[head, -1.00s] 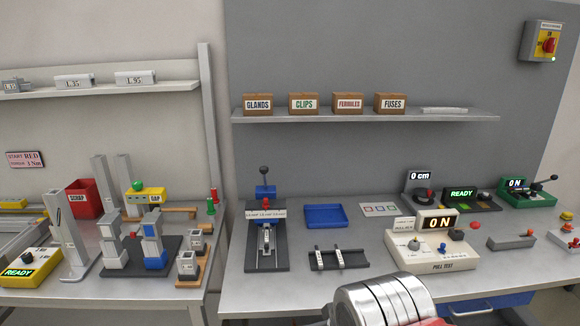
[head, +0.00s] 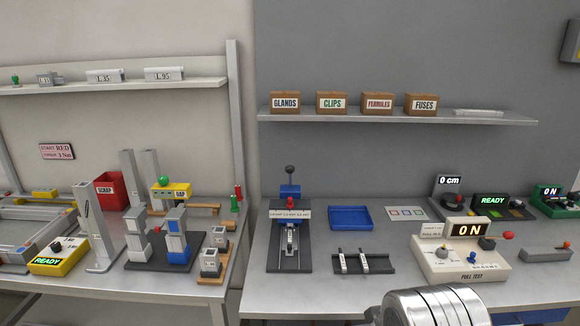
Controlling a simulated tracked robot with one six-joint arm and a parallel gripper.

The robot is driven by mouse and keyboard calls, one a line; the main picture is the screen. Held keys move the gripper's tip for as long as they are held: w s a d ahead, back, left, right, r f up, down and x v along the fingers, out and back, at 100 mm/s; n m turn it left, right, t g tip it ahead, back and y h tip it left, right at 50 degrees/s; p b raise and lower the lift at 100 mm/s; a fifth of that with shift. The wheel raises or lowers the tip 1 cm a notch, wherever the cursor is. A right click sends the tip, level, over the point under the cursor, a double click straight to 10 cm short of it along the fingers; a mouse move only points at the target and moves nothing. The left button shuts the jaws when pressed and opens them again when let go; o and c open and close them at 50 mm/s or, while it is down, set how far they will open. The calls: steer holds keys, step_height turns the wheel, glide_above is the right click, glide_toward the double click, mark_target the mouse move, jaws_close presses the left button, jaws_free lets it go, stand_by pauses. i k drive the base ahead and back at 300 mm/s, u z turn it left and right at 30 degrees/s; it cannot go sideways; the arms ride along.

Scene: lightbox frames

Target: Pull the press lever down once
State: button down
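A press with a black base plate (head: 289,262) stands at the left end of the right-hand bench. It has a blue head (head: 290,191), and an upright lever (head: 290,177) with a dark ball knob rises from its top. A white label strip crosses its front. The lever looks upright, and nothing touches it. A silver, round link of my arm shows at the bottom edge, right of the press. My gripper is out of view.
A blue tray (head: 350,218) and a dark rail with clips (head: 364,262) lie right of the press. The cream pull-test box (head: 462,260) reading ON stands further right. A shelf (head: 400,117) with labelled boxes hangs above. Left is another bench (head: 110,283), separated by a gap.

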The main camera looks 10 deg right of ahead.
mark_target(289, 169)
steer(key=u, duration=0.05)
steer(key=i, duration=1)
steer(key=z, duration=0.05)
